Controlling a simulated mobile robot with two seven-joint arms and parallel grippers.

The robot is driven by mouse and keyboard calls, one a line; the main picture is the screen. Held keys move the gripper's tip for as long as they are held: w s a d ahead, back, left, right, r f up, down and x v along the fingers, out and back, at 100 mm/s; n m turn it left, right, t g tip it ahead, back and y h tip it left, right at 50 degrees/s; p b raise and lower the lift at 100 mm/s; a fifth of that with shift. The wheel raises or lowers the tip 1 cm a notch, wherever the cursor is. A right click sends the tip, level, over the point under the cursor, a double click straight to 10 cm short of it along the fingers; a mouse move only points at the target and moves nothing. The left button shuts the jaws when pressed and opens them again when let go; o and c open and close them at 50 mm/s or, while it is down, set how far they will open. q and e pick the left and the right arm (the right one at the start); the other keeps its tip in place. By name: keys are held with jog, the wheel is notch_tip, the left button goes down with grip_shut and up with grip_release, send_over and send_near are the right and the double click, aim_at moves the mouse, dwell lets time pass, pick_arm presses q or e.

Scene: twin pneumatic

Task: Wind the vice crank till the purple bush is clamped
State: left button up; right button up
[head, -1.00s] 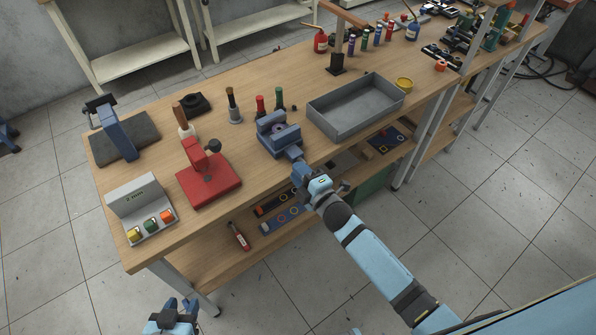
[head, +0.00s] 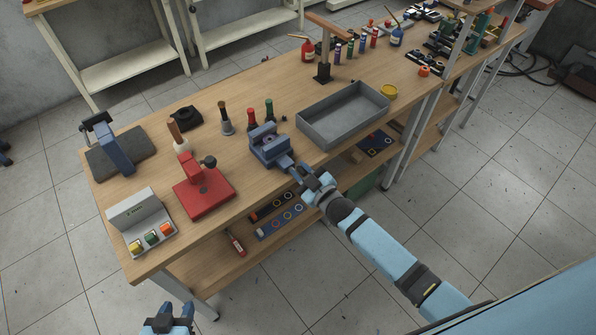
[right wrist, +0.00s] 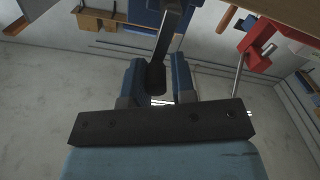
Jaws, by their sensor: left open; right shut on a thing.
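The blue vice (head: 270,150) stands at the front edge of the wooden bench. The purple bush is between its jaws, but it is too small and shaded now to tell whether the jaws touch it. My right gripper (head: 302,172) is at the vice's front, shut on the crank. In the right wrist view the dark crank handle (right wrist: 157,72) stands between the two blue fingers of my right gripper (right wrist: 157,85). My left gripper (head: 168,320) is open and empty, low in front of the bench's left end.
A grey tray (head: 343,115) stands right of the vice. A red fixture (head: 203,195) and a grey button box (head: 140,222) stand to its left. Red and green bottles (head: 260,112) are behind it. A shelf (head: 215,262) runs below the bench top.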

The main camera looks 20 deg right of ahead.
jog(key=shift+w+d+m, duration=0.15)
jog(key=shift+d+m, duration=0.2)
jog(key=shift+m, duration=0.35)
jog(key=shift+w+d+m, duration=0.15)
jog(key=shift+d+m, duration=0.15)
jog(key=shift+m, duration=0.4)
grip_shut()
jog(key=shift+d+f+m, duration=0.1)
jog(key=shift+m, duration=0.2)
jog(key=o, duration=0.8)
grip_release()
jog(key=shift+f, duration=0.1)
jog(key=shift+s, duration=0.1)
jog(key=shift+b+v, duration=0.55)
jog(key=shift+v, duration=6.35)
